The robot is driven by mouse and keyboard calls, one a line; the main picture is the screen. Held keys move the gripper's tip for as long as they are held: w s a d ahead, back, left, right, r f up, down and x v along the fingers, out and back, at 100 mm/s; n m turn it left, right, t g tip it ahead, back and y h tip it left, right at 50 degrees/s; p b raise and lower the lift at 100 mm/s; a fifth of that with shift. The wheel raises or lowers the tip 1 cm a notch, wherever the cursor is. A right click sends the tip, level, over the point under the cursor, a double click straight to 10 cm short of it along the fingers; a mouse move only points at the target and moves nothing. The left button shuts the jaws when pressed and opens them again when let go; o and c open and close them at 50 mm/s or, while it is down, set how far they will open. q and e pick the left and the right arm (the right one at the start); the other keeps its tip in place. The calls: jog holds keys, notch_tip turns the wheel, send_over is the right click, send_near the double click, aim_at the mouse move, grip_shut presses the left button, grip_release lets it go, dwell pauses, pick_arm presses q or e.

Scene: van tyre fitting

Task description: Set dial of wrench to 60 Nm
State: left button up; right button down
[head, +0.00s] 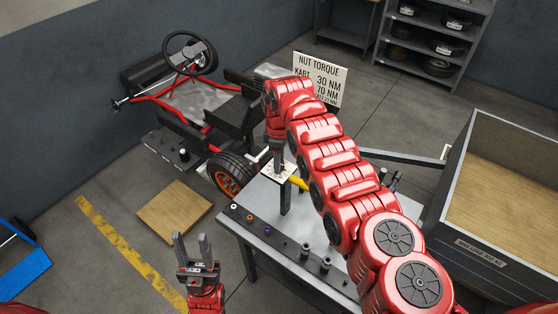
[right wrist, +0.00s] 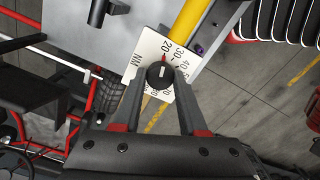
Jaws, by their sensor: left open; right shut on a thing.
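The torque wrench shows a white square dial plate (right wrist: 148,47) with numbers around a round black knob (right wrist: 161,76). I can read 20, 30 and 40; the lower numbers are partly hidden by my fingers. A red mark sits on the plate near 20, above the knob, and the knob's pale line points up towards it. The yellow wrench shaft (right wrist: 190,22) runs up from the plate. My right gripper (right wrist: 160,80) is shut on the knob. In the head view the dial plate (head: 272,175) lies under this gripper. My left gripper (head: 193,247) is open and empty, away from the wrench.
A grey workbench (head: 262,211) carries several sockets and small coloured pieces along its front edge. A sign (head: 321,77) reads "NUT TORQUE", with "KART 30 NM" legible. The kart (head: 190,100) stands behind left. A wooden board (head: 174,211) lies on the floor.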

jog(key=shift+w+f+m+b, duration=0.1)
jog(key=shift+f+m+b, duration=0.1)
jog(key=shift+m+b, duration=0.8)
jog(key=m+b, duration=0.5)
jog(key=b, duration=0.2)
jog(key=shift+m, duration=0.4)
jog(key=m+b, duration=0.2)
jog(key=shift+r+m, duration=0.1)
jog(key=shift+m, duration=0.3)
jog(key=m+b, duration=0.1)
jog(key=m, duration=0.1)
jog(key=shift+r+m, duration=0.1)
jog(key=shift+m, duration=0.2)
jog(key=m, duration=0.2)
jog(key=shift+m, duration=0.4)
jog(key=m, duration=0.3)
jog(key=shift+r, duration=0.1)
jog(key=shift+m, duration=2.5)
